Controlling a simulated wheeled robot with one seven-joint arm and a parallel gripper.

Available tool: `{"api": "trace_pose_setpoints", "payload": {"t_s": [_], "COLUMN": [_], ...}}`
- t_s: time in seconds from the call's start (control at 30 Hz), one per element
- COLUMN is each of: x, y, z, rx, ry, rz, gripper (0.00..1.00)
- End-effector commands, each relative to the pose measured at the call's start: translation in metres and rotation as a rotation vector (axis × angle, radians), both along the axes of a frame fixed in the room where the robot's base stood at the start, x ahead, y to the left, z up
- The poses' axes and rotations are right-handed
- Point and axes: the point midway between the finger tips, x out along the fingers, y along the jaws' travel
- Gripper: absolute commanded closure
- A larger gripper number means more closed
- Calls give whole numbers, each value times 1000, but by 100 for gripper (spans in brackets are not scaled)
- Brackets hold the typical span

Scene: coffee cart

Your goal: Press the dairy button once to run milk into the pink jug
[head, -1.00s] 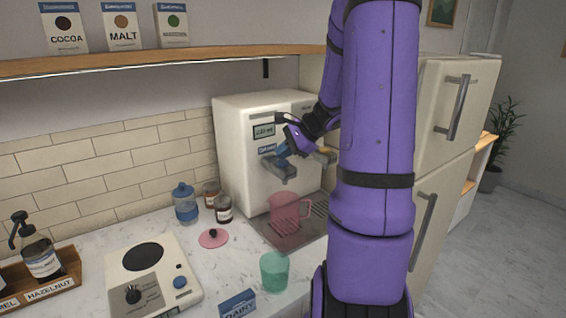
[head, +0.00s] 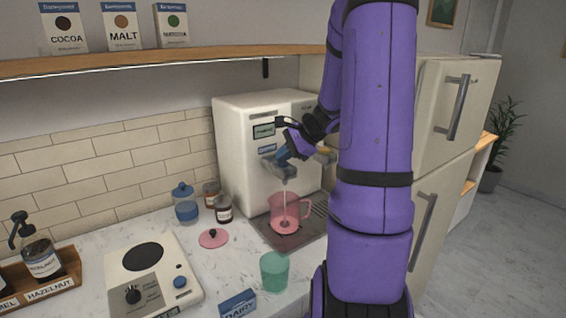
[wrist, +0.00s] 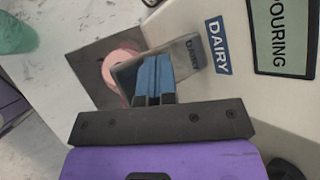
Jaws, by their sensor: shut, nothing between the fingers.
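The white dispenser (head: 236,140) stands at the back of the counter. In the wrist view its display (wrist: 284,37) reads "POURING" and a blue label (wrist: 217,46) reads "DAIRY". The pink jug (head: 283,222) stands upright on the drip tray under the dairy spout (head: 270,171); it also shows in the wrist view (wrist: 108,72). A thin white stream (head: 285,196) runs from the spout into the jug. My gripper (wrist: 155,68) is shut and empty, its blue fingertips at the front of the dairy spout. The fingertips hide the button, so I cannot tell whether they touch it.
A pink lid (head: 213,238), jars (head: 223,208) and a blue-lidded container (head: 185,204) are left of the dispenser. A scale-like device (head: 150,280) lies further left.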

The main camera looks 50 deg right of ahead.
Motion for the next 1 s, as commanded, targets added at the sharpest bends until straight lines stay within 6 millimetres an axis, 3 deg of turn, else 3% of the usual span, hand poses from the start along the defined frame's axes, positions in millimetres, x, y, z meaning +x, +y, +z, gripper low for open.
{"api": "trace_pose_setpoints", "payload": {"t_s": [1.0], "x": [0], "y": [0], "z": [18], "rx": [0], "ry": [1], "rz": [1], "gripper": [100]}}
